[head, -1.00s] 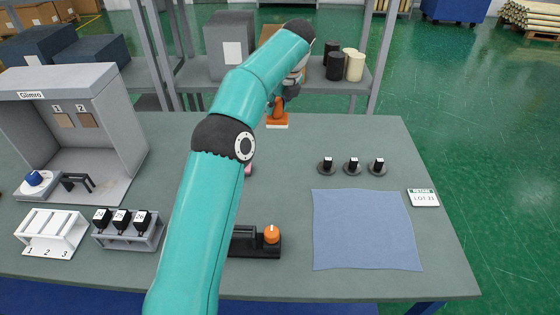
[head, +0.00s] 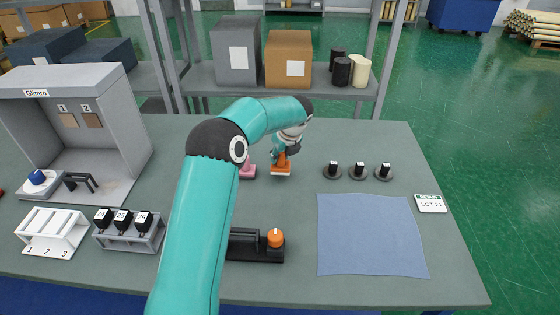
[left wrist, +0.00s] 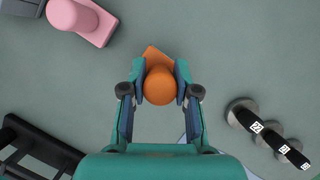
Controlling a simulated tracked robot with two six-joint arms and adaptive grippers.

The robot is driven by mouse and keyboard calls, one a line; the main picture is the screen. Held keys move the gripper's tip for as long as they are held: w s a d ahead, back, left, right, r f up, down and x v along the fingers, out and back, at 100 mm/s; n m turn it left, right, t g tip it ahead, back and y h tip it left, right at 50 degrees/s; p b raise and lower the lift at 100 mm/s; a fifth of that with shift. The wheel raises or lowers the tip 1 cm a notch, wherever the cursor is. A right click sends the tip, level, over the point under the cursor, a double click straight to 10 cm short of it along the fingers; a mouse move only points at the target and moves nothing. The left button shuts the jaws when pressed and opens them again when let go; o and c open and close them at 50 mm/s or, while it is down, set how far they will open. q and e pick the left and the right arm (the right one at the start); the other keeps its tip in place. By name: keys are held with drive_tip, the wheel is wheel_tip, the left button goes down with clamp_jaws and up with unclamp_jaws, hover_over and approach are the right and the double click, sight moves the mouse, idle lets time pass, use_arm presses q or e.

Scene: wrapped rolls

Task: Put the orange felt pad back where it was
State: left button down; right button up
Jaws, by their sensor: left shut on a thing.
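The orange felt pad (head: 281,164) has an orange knob and body over a pale underside. My left gripper (left wrist: 160,90) is shut on its knob, with one finger on each side in the left wrist view. In the head view the left gripper (head: 283,155) is above the middle of the table, with the pad upright beneath it. I cannot tell whether the pad touches the table. A pink pad (head: 248,170) of similar shape stands just left of it, partly behind my arm. It also shows in the left wrist view (left wrist: 88,18). My right gripper is not in view.
Racks (head: 48,232) and a grey booth (head: 110,130) fill the left.

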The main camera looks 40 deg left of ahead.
use_arm(q)
drive_tip(key=shift+f, duration=1.25)
drive_tip(key=shift+f, duration=0.1)
drive_tip(key=c, duration=0.9)
unclamp_jaws()
drive_tip(key=shift+o, duration=0.2)
drive_tip(key=v, duration=1.2)
drive_tip(key=shift+b, duration=0.4)
